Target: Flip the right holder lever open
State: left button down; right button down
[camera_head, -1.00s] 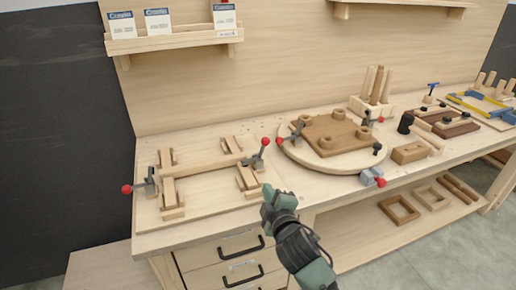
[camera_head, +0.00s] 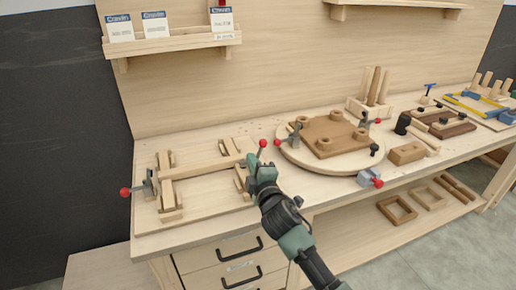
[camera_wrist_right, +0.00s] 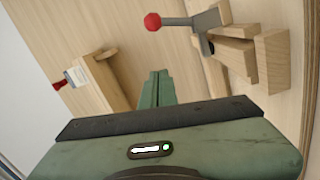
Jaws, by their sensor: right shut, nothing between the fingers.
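The right holder lever, a grey toggle clamp with a red ball knob (camera_head: 263,143), stands at the right end of the wooden frame jig, its knob raised. It also shows in the right wrist view, where its grey arm (camera_wrist_right: 178,22) ends in the red knob. My right gripper (camera_head: 252,159) is just in front of the lever, its tip close to the clamp and below the knob. The gripper hides most of the clamp's base in the head view. Its green fingers (camera_wrist_right: 155,78) are shut and empty, apart from the knob in the wrist view. My left gripper is not in view.
The left holder lever (camera_head: 126,192) with a red knob lies low at the jig's left end. A round board (camera_head: 300,163) with more red-knobbed clamps stands to the right. A shelf (camera_head: 180,43) with cards hangs on the back wall.

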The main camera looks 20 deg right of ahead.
jog(key=w, duration=0.5)
jog(key=shift+w, duration=0.1)
jog(key=d, duration=0.1)
jog(key=w+d+p, duration=0.1)
jog(key=d, duration=0.2)
jog(key=shift+w+f+p, duration=0.2)
jog(key=shift+f+p, duration=0.1)
jog(key=shift+f, duration=0.1)
